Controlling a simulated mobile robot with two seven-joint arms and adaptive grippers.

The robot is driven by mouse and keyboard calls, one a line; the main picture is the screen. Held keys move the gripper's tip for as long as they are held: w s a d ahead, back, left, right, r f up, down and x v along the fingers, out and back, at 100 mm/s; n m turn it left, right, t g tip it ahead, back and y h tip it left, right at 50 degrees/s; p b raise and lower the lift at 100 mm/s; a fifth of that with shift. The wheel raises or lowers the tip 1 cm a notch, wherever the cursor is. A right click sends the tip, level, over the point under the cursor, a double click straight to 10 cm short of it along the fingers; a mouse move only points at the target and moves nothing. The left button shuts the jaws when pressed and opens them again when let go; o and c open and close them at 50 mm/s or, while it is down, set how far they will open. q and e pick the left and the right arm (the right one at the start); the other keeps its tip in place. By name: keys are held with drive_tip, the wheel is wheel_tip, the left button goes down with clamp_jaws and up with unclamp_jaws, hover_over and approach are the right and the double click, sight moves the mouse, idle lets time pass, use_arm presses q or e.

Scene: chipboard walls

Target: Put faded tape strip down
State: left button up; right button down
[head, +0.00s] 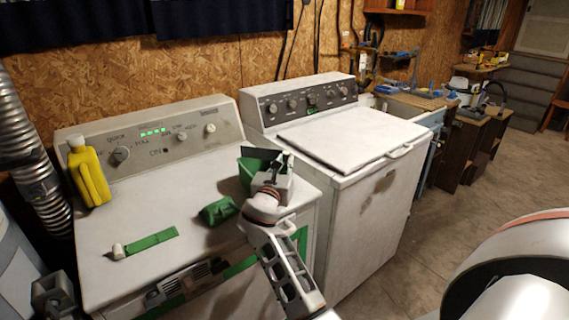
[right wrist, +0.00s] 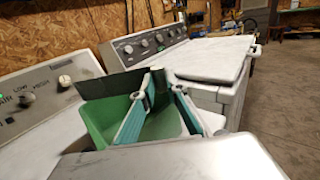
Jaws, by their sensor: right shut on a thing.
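My right gripper (head: 270,172) is over the right end of the left-hand white machine, at a green open bin (head: 246,172). In the right wrist view its two teal-lined fingers (right wrist: 163,84) reach across the bin (right wrist: 105,118). A thin dark grey-green strip (right wrist: 100,86), seemingly the faded tape strip, is at the fingertips, above the bin's far rim. The strip also shows in the head view (head: 262,153). The gripper is shut on it, though the contact is partly hidden. A grey block at the lower left, apparently my left gripper (head: 52,293), shows no clear fingers.
A yellow bottle (head: 88,172), a green flat tool with a pale end (head: 148,242) and a green lumpy object (head: 218,211) are on the left machine (head: 165,205). A second white machine (head: 350,140) stands to the right.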

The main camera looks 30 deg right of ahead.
drive_tip(key=shift+f, duration=0.4)
drive_tip(key=shift+f, duration=0.15)
drive_tip(key=c, duration=2)
unclamp_jaws()
